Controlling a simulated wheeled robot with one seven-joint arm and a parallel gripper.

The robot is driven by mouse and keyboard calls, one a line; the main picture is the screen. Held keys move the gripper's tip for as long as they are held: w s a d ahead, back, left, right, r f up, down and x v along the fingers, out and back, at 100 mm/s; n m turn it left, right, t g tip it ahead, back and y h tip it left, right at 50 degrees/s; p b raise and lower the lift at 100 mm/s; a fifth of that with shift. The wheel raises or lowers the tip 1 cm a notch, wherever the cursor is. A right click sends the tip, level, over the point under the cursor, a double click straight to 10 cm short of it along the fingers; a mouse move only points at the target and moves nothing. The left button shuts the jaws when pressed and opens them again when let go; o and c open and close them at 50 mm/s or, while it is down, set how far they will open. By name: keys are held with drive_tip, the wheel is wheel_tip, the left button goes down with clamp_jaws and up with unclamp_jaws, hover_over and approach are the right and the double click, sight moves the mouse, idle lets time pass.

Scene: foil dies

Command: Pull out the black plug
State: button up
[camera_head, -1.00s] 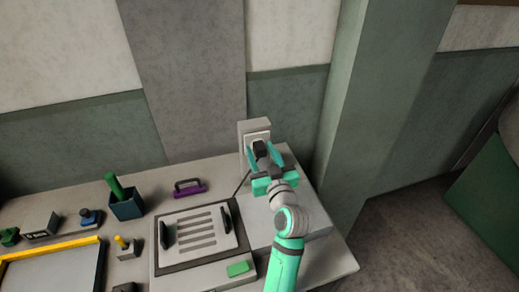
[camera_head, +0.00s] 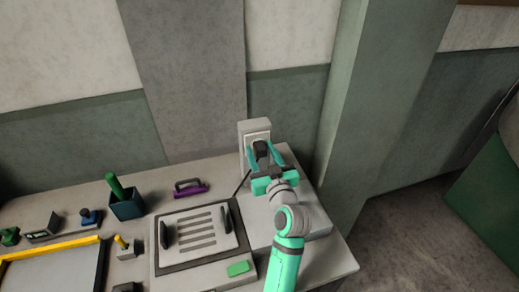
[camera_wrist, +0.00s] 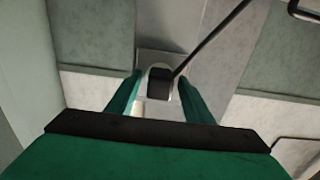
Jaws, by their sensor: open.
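The black plug (camera_wrist: 160,84) sits at a pale socket plate on a grey post (camera_head: 254,128) at the back right of the bench. Its dark cord (camera_wrist: 212,40) runs off to the upper right in the wrist view. My gripper (camera_head: 263,150) is open, with its two teal fingers on either side of the plug. In the wrist view my gripper (camera_wrist: 158,88) shows a finger to the left and right of the plug, with gaps between. In the head view the plug is partly hidden by the fingers.
A grey machine with a slotted top (camera_head: 196,232) and a green button (camera_head: 238,268) stands left of my arm. A purple-based handle (camera_head: 190,189), a dark blue cup (camera_head: 127,207) with a green item, and a yellow-edged tray (camera_head: 50,252) lie further left. A green-grey pillar (camera_head: 370,110) rises at right.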

sight(262, 154)
clamp_jaws()
drive_tip(key=shift+v, duration=2.95)
